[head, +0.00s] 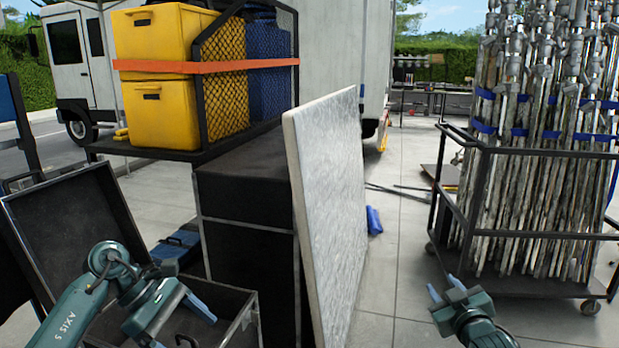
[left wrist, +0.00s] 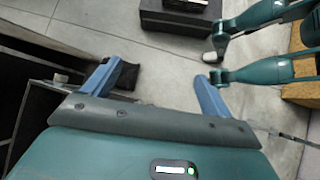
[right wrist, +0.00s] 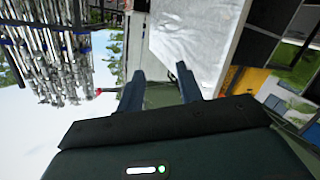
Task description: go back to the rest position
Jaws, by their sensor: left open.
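My left gripper (head: 188,322) is at the lower left of the head view, in front of an open black case (head: 72,235). In the left wrist view its two blue fingers (left wrist: 152,85) stand wide apart with nothing between them. My right gripper (head: 444,290) is at the lower right of the head view, over the paved floor and left of the pole cart. In the right wrist view its dark fingers (right wrist: 160,72) are apart and empty, with a narrower gap. The task names no object.
A tall pale panel (head: 328,215) stands upright between my arms, against a black cabinet (head: 245,190). Yellow bins (head: 165,115) sit on top behind an orange strap. A wheeled cart (head: 478,185) of metal poles stands at the right. The paved floor (head: 395,270) between is mostly clear.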

